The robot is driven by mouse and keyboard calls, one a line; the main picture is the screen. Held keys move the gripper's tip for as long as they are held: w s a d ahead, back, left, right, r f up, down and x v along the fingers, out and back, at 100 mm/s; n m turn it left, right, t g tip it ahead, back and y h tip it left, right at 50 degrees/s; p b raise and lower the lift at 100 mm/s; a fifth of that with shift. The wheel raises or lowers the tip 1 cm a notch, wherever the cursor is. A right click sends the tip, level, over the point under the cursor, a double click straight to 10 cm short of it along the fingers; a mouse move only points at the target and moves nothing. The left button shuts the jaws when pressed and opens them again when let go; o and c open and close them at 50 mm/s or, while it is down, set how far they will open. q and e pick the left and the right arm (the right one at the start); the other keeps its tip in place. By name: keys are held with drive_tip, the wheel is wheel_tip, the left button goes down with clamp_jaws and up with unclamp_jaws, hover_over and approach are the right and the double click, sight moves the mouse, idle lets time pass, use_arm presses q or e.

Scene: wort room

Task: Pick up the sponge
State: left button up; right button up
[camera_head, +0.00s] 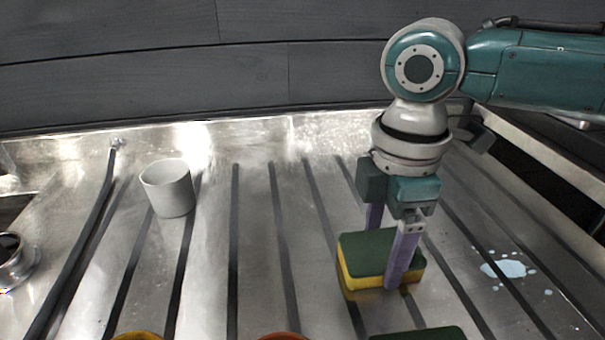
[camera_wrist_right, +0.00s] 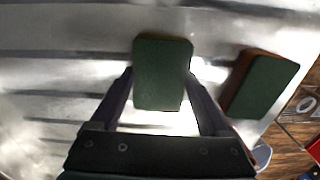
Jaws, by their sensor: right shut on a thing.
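A sponge with a green top and yellow body (camera_head: 365,252) lies on the ribbed metal drainboard, right of centre in the head view. My right gripper (camera_head: 385,258) points down over it, with one lilac finger at its near side and the other behind it. The gripper is shut on this sponge. In the right wrist view the sponge (camera_wrist_right: 161,72) shows its green face between the two fingers (camera_wrist_right: 160,88). The sponge's lift off the board, if any, is too small to tell. My left gripper is not in view.
A second green-topped block (camera_head: 420,334) is cut off at the bottom edge; it also shows beside the sponge in the wrist view (camera_wrist_right: 262,86). A white cup (camera_head: 168,188) stands at the left. Yellow and orange rims (camera_head: 284,337) peek in below. A pale puddle (camera_head: 508,269) lies right.

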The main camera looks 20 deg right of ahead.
sight(382, 248)
drive_tip(key=shift+c, duration=0.3)
drive_tip(key=shift+r, duration=0.45)
wheel_tip(382, 248, up, 19)
drive_tip(key=p, duration=0.4)
